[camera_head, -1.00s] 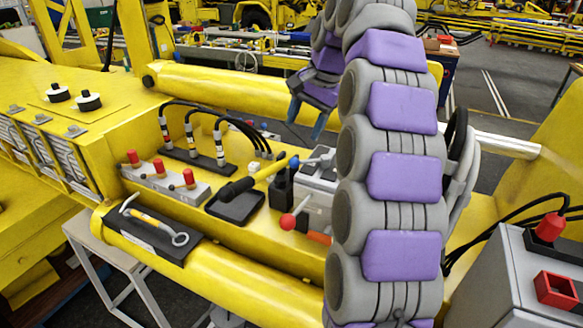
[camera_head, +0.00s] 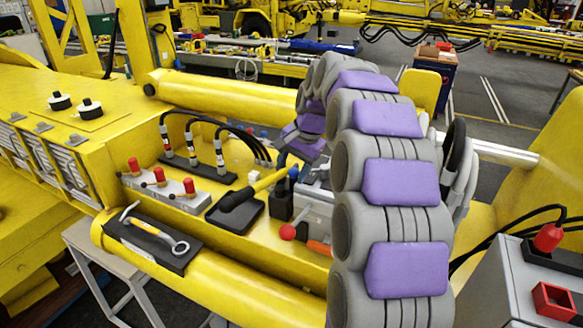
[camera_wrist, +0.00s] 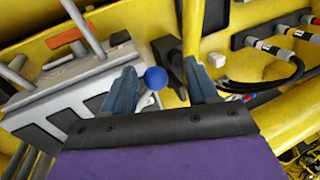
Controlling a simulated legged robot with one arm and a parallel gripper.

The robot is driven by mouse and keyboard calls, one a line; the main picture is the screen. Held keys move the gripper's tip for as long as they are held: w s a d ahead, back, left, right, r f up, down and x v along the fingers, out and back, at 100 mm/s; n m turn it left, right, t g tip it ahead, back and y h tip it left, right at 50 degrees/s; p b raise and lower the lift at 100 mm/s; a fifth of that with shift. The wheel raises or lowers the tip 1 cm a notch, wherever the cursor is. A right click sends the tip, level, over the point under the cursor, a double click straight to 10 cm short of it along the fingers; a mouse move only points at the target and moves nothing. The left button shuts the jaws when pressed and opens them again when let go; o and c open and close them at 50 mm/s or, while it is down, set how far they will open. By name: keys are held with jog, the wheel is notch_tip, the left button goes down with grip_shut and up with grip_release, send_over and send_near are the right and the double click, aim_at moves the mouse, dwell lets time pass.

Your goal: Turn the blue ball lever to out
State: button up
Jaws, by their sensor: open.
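The blue ball (camera_wrist: 156,78) tops a grey lever on the grey lever unit (camera_wrist: 75,90). In the wrist view the ball shows between the two fingers of my open gripper (camera_wrist: 159,70), with gaps on both sides. I cannot tell whether the ball is at fingertip depth. In the head view the blue ball (camera_head: 293,173) is small, just below my gripper (camera_head: 287,155), which is partly hidden by my arm. My arm also hides much of the lever unit there.
A red ball lever (camera_head: 287,231) stands in front. An orange grip (camera_wrist: 65,38) and hoses with connectors (camera_wrist: 275,50) are nearby. A red-lever block (camera_head: 160,185) sits farther left.

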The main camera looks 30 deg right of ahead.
jog(key=shift+d+f, duration=0.15)
jog(key=shift+d, duration=0.35)
jog(key=shift+d+f, duration=0.15)
jog(key=shift+d, duration=0.35)
jog(key=shift+a+r, duration=0.1)
jog(key=shift+a, duration=0.7)
jog(key=c, duration=0.7)
jog(key=shift+d, duration=0.15)
grip_shut()
